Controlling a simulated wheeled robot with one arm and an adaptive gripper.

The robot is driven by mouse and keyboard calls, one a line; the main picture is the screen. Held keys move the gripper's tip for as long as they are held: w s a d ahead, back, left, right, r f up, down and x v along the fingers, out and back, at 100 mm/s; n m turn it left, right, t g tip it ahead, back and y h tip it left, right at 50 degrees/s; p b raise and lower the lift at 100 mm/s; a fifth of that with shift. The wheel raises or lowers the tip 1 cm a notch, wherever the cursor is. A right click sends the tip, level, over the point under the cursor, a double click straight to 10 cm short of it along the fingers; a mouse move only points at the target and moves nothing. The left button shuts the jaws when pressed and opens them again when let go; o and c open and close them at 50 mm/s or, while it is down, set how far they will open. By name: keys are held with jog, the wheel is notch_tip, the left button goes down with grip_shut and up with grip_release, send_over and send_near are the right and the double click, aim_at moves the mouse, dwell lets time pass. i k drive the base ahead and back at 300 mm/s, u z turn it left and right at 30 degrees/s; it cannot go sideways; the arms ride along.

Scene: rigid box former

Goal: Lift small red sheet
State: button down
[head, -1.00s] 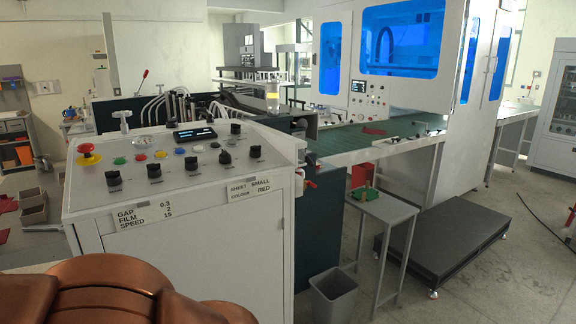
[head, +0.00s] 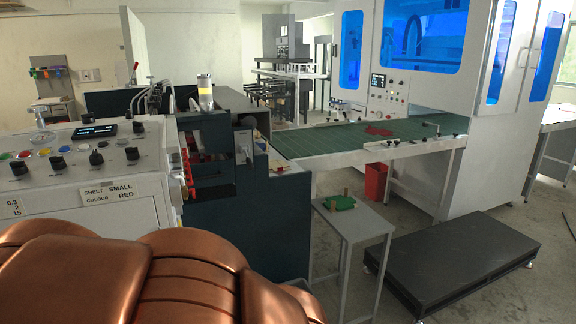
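A small red sheet (head: 378,131) lies flat on the green table (head: 318,141) of the machine, right of centre in the head view. It is irregular in outline and lies left of the blue-windowed enclosure. My gripper does not show. A copper-coloured part of my own body fills the lower left. A label reading "SHEET SMALL, COLOUR RED" (head: 108,191) is on the front of the white control panel (head: 60,170) at the left.
A small grey side table (head: 365,227) with a green item (head: 339,202) stands before the machine. A low dark platform (head: 455,258) lies on the floor at right. A red bin (head: 376,182) is under the green table. The dark machine body (head: 255,235) blocks the centre.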

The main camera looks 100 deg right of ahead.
aim_at(277, 167)
jog(key=k, duration=0.6)
jog(key=z, duration=3.55)
jog(key=k, duration=1.1)
jog(key=z, duration=0.9)
jog(key=i, duration=1.75)
jog(key=u, duration=0.7)
jog(key=i, duration=0.95)
jog(key=u, duration=1.55)
jog(key=i, duration=0.65)
jog(key=u, duration=0.5)
